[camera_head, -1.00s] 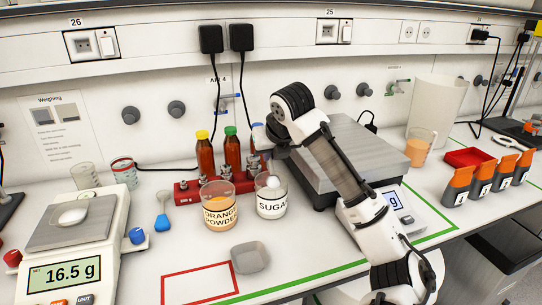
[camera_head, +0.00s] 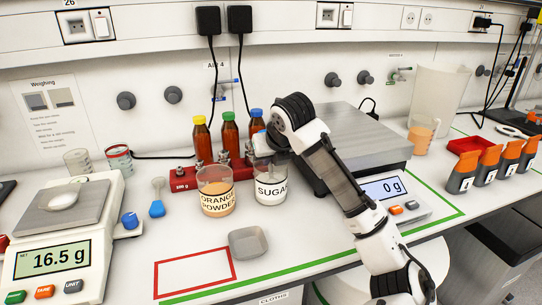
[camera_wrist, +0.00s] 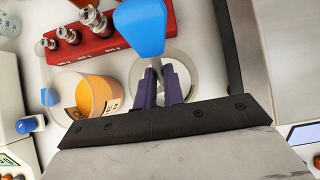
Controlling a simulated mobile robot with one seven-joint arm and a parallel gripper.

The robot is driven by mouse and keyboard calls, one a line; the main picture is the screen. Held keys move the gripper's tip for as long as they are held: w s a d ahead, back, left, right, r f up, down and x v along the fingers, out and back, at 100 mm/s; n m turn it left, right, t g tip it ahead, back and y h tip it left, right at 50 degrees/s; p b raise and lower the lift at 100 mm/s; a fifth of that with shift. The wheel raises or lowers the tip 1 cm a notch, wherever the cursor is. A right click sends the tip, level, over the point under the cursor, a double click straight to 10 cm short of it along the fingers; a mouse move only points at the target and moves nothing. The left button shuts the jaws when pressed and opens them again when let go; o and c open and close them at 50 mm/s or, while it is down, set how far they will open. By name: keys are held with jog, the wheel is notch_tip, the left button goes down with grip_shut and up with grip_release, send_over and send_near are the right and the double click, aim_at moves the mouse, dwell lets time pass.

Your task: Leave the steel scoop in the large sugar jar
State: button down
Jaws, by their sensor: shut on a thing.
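The sugar jar (camera_head: 271,190), a clear beaker labelled SUGAR with white contents, stands right of the orange powder jar (camera_head: 217,202). My gripper (camera_head: 268,152) is just above the sugar jar's mouth in the head view. In the wrist view my gripper (camera_wrist: 164,78) is shut on a scoop with a broad blue handle (camera_wrist: 140,28). The sugar jar (camera_wrist: 186,66) shows behind the fingers there. The scoop's steel end is mostly hidden by the fingers, so I cannot tell whether it touches the sugar.
A red weight block (camera_head: 186,180) and brown bottles (camera_head: 229,137) stand behind the jars. A large balance (camera_head: 362,150) is close on the right.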

jog(key=shift+f, duration=0.1)
jog(key=c, duration=1.4)
grip_release()
jog(key=shift+c, duration=0.2)
jog(key=b+v, duration=0.1)
jog(key=v, duration=1.3)
jog(key=shift+b, duration=0.35)
jog(key=shift+d, duration=0.1)
